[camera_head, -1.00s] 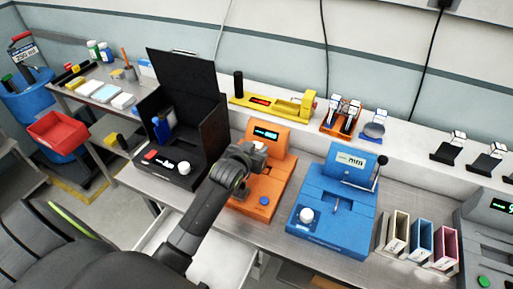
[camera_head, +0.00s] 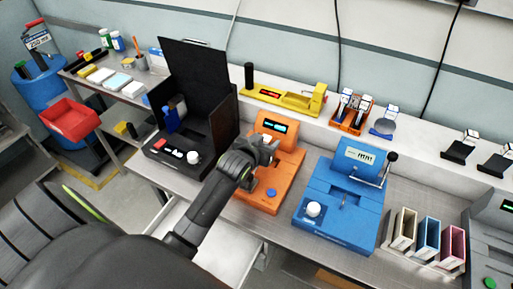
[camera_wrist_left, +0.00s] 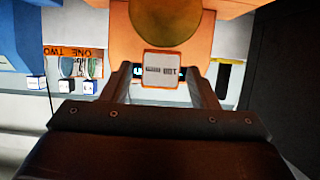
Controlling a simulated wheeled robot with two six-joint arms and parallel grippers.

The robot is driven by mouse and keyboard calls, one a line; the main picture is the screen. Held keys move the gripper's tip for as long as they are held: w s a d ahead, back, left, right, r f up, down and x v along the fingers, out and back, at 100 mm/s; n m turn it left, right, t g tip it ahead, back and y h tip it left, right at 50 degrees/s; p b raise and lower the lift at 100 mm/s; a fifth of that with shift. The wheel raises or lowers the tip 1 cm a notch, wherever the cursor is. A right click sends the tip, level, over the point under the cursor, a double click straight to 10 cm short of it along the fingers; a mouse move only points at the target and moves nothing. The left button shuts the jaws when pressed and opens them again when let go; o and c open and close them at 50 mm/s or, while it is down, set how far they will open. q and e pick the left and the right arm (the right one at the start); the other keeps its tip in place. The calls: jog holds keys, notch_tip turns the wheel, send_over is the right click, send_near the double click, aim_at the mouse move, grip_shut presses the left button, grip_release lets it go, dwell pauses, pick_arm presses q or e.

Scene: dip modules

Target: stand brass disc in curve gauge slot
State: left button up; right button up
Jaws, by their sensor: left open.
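An orange gauge unit (camera_head: 282,185) with a lit display (camera_head: 274,126) stands on the bench. It also shows in the left wrist view (camera_wrist_left: 215,42), upside down. The brass disc (camera_wrist_left: 166,16) shows at the top of the left wrist view, its round face against the orange unit; I cannot tell whether it is seated in a slot. A small white square tag (camera_wrist_left: 160,70) with dark print sits just below it. My left gripper (camera_head: 268,152) is over the orange unit. Its fingers (camera_wrist_left: 160,88) are open, one on each side of the tag. The disc is hidden in the head view.
A blue unit (camera_head: 340,215) with a lever and white knob stands to the right. An open black case (camera_head: 195,95) stands close on the left. A yellow gauge (camera_head: 285,97) is on the shelf behind. Several coloured holders (camera_head: 428,237) stand at the right.

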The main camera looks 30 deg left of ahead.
pick_arm(q)
jog(key=b+v, duration=0.1)
jog(key=v, duration=1)
jog(key=shift+s+b, duration=0.3)
